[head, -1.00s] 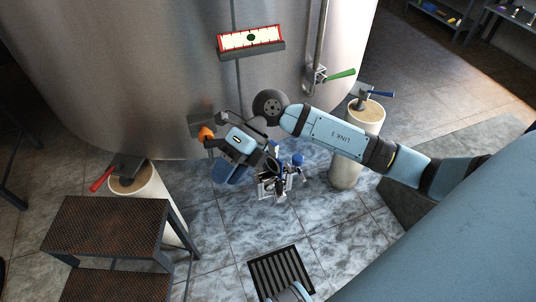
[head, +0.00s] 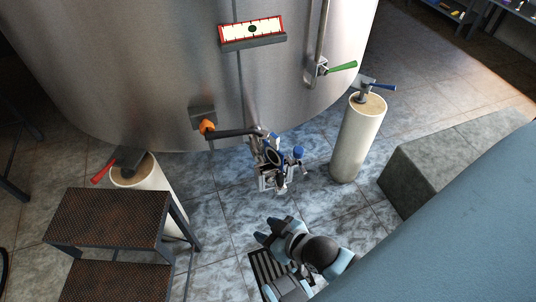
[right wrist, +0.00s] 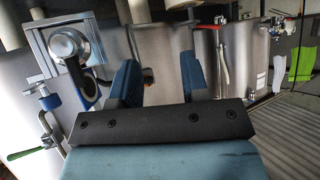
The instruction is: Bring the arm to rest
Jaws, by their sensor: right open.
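My right gripper (head: 267,231) is low in the head view, above the floor near the dark drain grate, with its blue fingers apart and nothing seen between them. My right arm is folded back close to me, and its dark rounded joint shows just beside the gripper. In the right wrist view the two blue fingers (right wrist: 160,75) stand apart and empty, with shiny metal tanks beyond them. The gripper is clear of the large steel tank (head: 150,65). My left gripper is not in view.
An orange-tipped valve (head: 207,127) and a metal fitting with blue knobs (head: 272,170) are at the tank's base. White posts with a blue lever (head: 358,140) and a red lever (head: 133,172) flank it. A rusty step stool (head: 110,218) stands left; a grey block (head: 425,170) right.

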